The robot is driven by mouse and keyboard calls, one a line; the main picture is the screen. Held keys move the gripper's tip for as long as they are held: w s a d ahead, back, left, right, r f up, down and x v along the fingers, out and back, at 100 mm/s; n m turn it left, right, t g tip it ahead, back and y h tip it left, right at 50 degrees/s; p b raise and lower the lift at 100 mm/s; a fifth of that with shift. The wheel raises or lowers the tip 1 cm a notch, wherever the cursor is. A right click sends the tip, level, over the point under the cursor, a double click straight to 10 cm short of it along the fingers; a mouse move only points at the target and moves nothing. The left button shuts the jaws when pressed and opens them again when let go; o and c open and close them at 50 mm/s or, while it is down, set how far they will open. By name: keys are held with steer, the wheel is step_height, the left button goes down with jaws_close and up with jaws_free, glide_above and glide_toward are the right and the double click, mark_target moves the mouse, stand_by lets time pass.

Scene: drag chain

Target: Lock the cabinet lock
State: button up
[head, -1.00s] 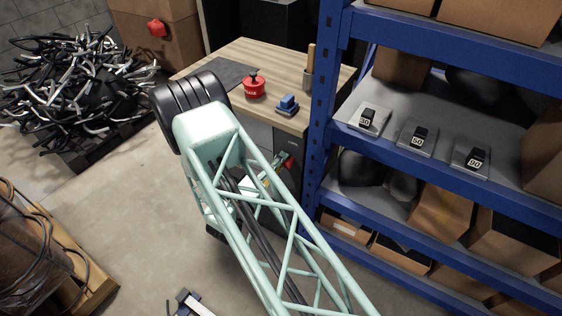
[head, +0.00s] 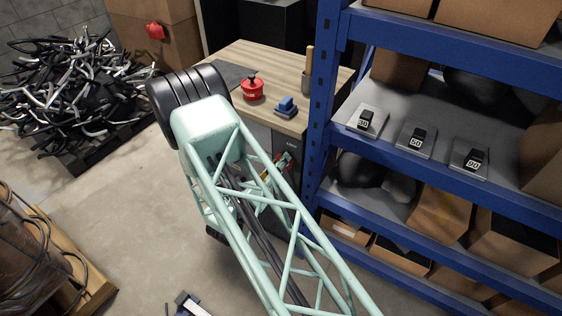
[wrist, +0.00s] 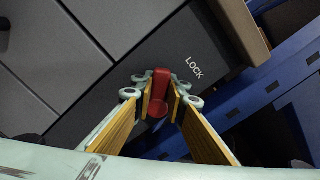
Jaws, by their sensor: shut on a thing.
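A red lock handle (wrist: 160,86) sits on the dark panel of the cabinet (wrist: 120,118), beside a white "LOCK" label (wrist: 194,68). My gripper (wrist: 160,100) has its two yellow-padded fingers on either side of the handle, shut on it. The handle's lower rounded end shows between the pads. In the head view, my gripper (head: 272,175) is at the front of the cabinet under the wooden top (head: 268,60), partly hidden by my green lattice arm. A bit of red shows at its tip.
A blue shelving rack (head: 325,110) stands close to the right of the cabinet. A red pot-like item (head: 252,89) and a blue item (head: 286,105) rest on the wooden top.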

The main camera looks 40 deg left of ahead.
steer(key=m, duration=0.3)
steer(key=shift+d+r+m+b, duration=0.25)
steer(key=shift+d+m+b, duration=0.05)
steer(key=shift+d, duration=0.05)
steer(key=shift+d+r+m+b, duration=0.1)
steer(key=shift+d+m+b, duration=0.25)
steer(key=shift+m, duration=0.85)
steer(key=shift+d+r+m+b, duration=0.1)
steer(key=shift+d+m+b, duration=0.15)
steer(key=shift+m, duration=0.95)
steer(key=o, duration=0.9)
steer(key=shift+s+d, duration=0.2)
steer(key=shift+s, duration=1.8)
steer(key=shift+s+d, duration=0.15)
steer(key=shift+s, duration=1.8)
steer(key=shift+s+d, duration=0.2)
steer(key=shift+s, duration=1.8)
